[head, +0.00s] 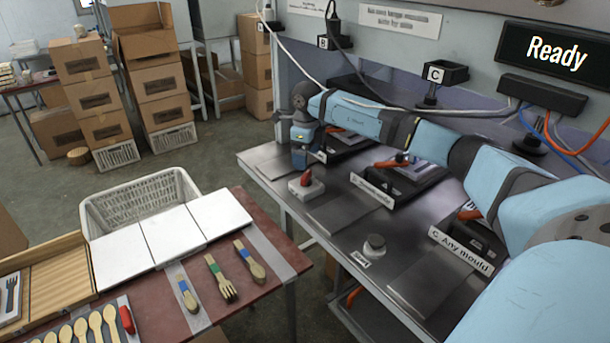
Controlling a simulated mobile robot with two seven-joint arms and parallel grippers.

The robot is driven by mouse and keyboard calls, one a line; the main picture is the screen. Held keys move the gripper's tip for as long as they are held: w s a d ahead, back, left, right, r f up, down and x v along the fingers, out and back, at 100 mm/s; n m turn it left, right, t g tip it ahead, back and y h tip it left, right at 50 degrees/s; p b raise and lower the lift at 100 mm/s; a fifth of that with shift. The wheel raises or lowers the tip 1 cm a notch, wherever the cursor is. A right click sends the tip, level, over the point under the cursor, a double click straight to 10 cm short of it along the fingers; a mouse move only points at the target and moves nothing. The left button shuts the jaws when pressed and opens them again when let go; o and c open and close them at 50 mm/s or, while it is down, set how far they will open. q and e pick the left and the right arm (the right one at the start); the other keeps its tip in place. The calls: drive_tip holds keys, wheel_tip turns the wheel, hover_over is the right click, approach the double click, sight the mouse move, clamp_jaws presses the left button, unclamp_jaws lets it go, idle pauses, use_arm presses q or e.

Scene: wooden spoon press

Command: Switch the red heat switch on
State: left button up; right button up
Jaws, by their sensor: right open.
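The red heat switch (306,179) is a small red lever on a pale base. It stands near the left end of the grey metal bench (345,215) in the head view. My right arm reaches in from the right across the bench. My right gripper (300,163) points down just behind the switch, with its jaws open. It looks close to the red lever, but I cannot tell whether they touch. My left gripper is out of view.
Presses with orange-red handles (397,161) stand along the bench, partly behind my arm. A round button (375,243) sits at the bench's front. A screen (556,53) reads "Ready". A red table (285,262) with wooden cutlery (220,278) stands at the left.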

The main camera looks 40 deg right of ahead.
sight(306, 174)
wheel_tip(306, 174, down, 7)
idle(0.3)
drive_tip(key=c, duration=0.9)
